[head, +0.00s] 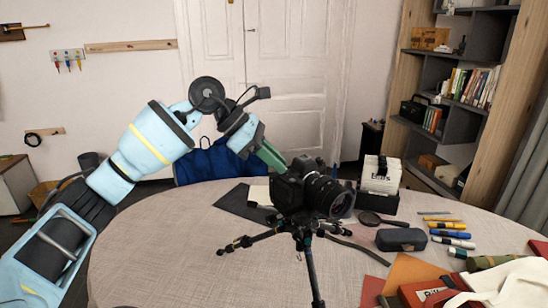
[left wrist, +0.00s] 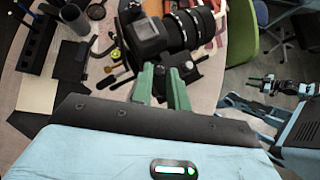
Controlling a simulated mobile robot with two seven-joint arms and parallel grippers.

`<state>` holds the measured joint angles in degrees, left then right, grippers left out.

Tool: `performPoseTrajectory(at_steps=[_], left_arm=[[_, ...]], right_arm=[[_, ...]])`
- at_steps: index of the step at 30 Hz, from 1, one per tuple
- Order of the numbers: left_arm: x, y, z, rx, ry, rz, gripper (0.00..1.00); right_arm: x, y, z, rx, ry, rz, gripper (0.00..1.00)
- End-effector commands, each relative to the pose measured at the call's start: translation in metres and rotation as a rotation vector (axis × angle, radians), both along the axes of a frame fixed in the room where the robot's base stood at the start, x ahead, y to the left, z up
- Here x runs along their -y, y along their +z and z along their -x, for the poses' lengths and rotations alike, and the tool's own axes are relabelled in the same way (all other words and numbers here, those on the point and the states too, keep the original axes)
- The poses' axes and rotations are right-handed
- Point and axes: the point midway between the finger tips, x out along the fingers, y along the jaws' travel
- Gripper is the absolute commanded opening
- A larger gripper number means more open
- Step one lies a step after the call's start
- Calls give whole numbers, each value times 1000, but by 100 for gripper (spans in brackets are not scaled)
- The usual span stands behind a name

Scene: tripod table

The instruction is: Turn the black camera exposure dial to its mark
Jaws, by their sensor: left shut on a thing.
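The black camera (head: 297,190) sits on a tripod (head: 306,250) on the round table, its lens pointing right. It also shows in the left wrist view (left wrist: 150,38), just beyond my fingers. My left gripper (head: 283,167) comes down from the upper left, its green fingers at the camera's top left side. In the left wrist view the fingertips (left wrist: 160,72) are close together against the dark camera body. The gripper is shut on a small part there, apparently the exposure dial. The dial and its mark are hidden or too small to make out.
The table (head: 170,240) has clear room at the left. The tripod's legs spread low.

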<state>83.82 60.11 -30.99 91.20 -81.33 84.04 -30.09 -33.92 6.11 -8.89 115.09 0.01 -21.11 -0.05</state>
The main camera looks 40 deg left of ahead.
Motion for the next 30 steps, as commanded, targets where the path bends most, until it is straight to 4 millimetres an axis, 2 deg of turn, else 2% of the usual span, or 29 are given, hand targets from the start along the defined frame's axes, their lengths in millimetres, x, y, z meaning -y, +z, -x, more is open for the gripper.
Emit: performPoseTrajectory(at_steps=[7,18,30], left_arm=[[3,3,5,5,191,-3,0],[8,3,7,6,451,2,0],[10,0,8,3,569,3,0]], right_arm=[[0,14,-8,24,-1,0,36],[1,27,-9,35,0,2,36],[4,31,-13,44,4,6,36]])
